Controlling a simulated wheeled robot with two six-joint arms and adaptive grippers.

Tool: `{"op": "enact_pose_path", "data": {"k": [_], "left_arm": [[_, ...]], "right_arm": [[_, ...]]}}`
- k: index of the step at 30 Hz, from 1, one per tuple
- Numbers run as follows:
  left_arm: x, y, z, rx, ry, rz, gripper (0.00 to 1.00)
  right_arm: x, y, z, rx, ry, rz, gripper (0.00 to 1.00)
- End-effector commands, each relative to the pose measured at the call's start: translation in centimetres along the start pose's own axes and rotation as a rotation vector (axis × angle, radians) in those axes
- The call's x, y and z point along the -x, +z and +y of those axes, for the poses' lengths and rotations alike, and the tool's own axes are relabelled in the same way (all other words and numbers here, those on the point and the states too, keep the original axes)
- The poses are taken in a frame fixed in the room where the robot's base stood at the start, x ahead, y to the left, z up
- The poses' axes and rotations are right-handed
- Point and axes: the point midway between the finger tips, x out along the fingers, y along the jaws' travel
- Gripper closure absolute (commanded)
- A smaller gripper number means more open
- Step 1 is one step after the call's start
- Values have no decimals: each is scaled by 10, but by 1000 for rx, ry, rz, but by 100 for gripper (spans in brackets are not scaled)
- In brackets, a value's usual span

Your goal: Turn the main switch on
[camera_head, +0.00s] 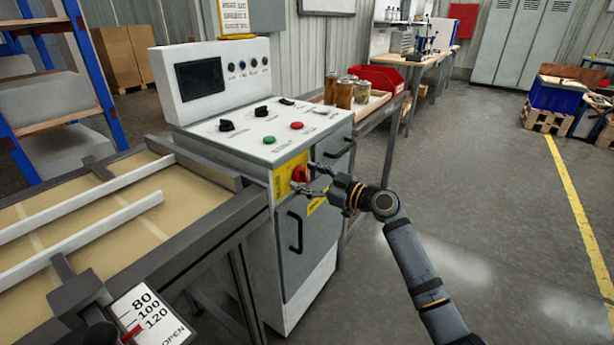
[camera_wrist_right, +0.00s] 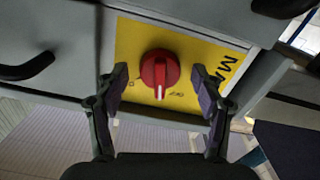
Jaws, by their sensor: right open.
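The main switch is a red rotary knob (camera_head: 299,173) on a yellow plate (camera_head: 282,182), on the front of the control cabinet below the sloped panel. In the right wrist view the red knob (camera_wrist_right: 159,73) sits on the yellow plate (camera_wrist_right: 133,40), with its white pointer mark toward the bottom of the picture. My right gripper (camera_head: 310,178) is at the switch. In the right wrist view its fingers (camera_wrist_right: 160,88) stand open on either side of the knob, with gaps on both sides.
The control cabinet (camera_head: 314,255) has dark door handles, and its top panel carries buttons and knobs. A table with a yellowish top (camera_head: 70,215) adjoins it on the left. Jars (camera_head: 345,92) and a red bin (camera_head: 377,78) stand behind. The floor at right is open.

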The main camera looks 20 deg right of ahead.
Motion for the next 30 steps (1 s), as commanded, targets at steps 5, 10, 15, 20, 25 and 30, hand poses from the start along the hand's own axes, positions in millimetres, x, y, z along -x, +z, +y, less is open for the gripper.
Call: {"op": "enact_pose_path", "data": {"k": [5,10,15,20,25,30], "left_arm": [[0,0,0,0,0,1,100],[0,0,0,0,0,1,100],[0,-1,0,0,0,2,100],[0,-1,0,0,0,2,100],[0,0,0,0,0,-1,100],[1,-1,1,0,2,-7,100]], "right_arm": [[-1,0,0,1,0,-1,32],[-1,0,0,1,0,0,46],[0,0,0,0,0,0,69],[0,0,0,0,0,0,87],[0,1,0,-14,0,0,87],[0,1,0,-74,0,0,87]]}}
